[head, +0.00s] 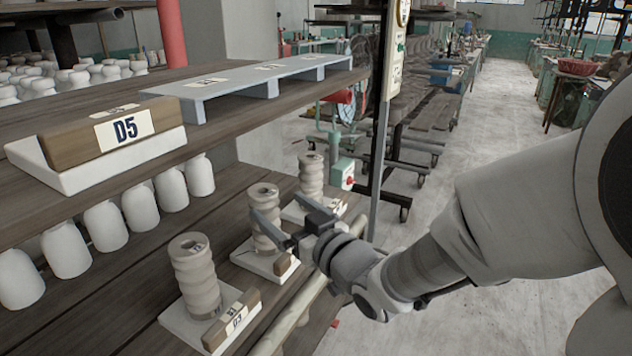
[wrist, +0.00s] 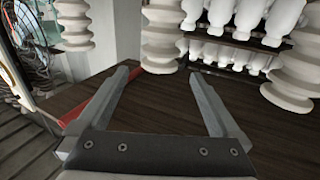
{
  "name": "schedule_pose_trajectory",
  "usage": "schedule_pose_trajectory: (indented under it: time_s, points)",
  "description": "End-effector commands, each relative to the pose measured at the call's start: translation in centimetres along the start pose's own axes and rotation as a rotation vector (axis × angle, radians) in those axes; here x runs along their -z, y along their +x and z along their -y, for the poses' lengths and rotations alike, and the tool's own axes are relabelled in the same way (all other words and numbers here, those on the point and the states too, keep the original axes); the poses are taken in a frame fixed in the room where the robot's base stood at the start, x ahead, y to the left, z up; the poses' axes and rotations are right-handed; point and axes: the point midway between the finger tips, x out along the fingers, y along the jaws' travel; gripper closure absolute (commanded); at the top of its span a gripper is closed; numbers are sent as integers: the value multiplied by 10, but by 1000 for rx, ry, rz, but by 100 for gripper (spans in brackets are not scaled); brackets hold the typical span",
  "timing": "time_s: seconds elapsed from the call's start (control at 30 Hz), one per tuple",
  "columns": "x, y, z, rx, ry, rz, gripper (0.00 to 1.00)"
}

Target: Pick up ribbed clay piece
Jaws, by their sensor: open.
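The near one (head: 194,272), the middle one (head: 264,198) and the far one (head: 311,176) show in the head view. My gripper (head: 275,206) is open at the middle piece, and one finger crosses in front of its lower part. In the wrist view the open fingers (wrist: 162,74) point at a ribbed piece (wrist: 161,38), which stands just beyond and between the tips. Other ribbed pieces show at the left (wrist: 74,24) and right (wrist: 297,72). I cannot tell whether a finger touches the piece.
A D5 sign block (head: 110,135) sits on the upper shelf (head: 160,82), above the lower one. White bottle-like pieces (head: 105,226) line the back of the lower shelf. A thin post (head: 379,150) stands near the shelf end. The floor (head: 490,130) at right is mostly open.

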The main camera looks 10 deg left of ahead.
Motion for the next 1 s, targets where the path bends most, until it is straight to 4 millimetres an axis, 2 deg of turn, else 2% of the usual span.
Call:
schedule_pose_trajectory:
  time_s: [0.1, 0.33, 0.6, 0.93, 1.0]
  points:
    - [-1, 15, 0, 1, 1, 0, 0]
    - [-2, 31, 0, 1, 1, 0, 0]
    - [-2, 67, 0, 1, 1, -1, 0]
    - [-1, 73, 0, -1, 1, 0, 0]
    - [-1, 73, 0, -1, 1, 0, 13]
